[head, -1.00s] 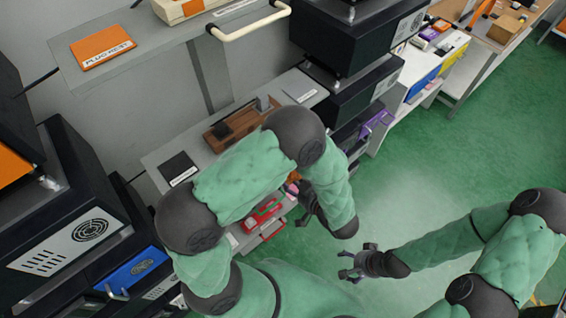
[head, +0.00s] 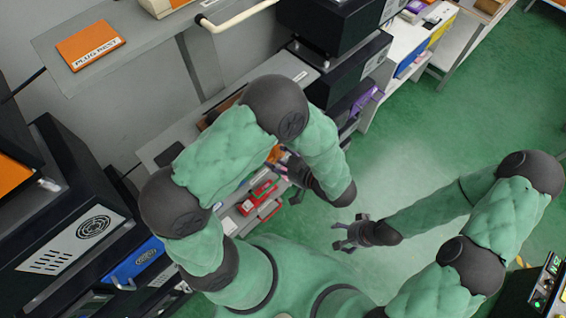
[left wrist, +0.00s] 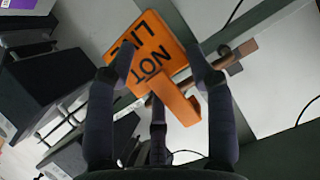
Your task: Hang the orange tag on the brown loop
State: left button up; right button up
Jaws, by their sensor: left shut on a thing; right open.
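The orange tag (left wrist: 152,55), with black lettering that reads NOT LIVE, is between the two fingers of my left gripper (left wrist: 158,76) in the left wrist view. An orange strip of it runs down toward the right finger. In the head view, a small orange part of the tag (head: 275,153) shows beside my left gripper (head: 290,165), partly behind my left arm. A brown piece (left wrist: 243,48) lies beyond the right finger in the left wrist view; I cannot tell whether it is the brown loop. My right gripper (head: 350,234) is open and empty over the floor.
A shelf holds an orange PLUG REST plate (head: 90,45), with a pale rail (head: 238,20) beside it. Dark cabinets (head: 345,70) stand behind my left arm. A red-handled fixture (head: 262,195) is below my left gripper. Green floor (head: 420,130) is open to the right.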

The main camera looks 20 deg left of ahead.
pick_arm(q)
jog(key=a, duration=0.1)
jog(key=w+a+b, duration=0.1)
jog(key=a+f+b, duration=0.1)
jog(key=a, duration=0.1)
jog(key=shift+w+a, duration=0.1)
jog(key=shift+w, duration=0.3)
dwell(0.4)
jog(key=o, duration=1.2)
jog(key=v, duration=1.2)
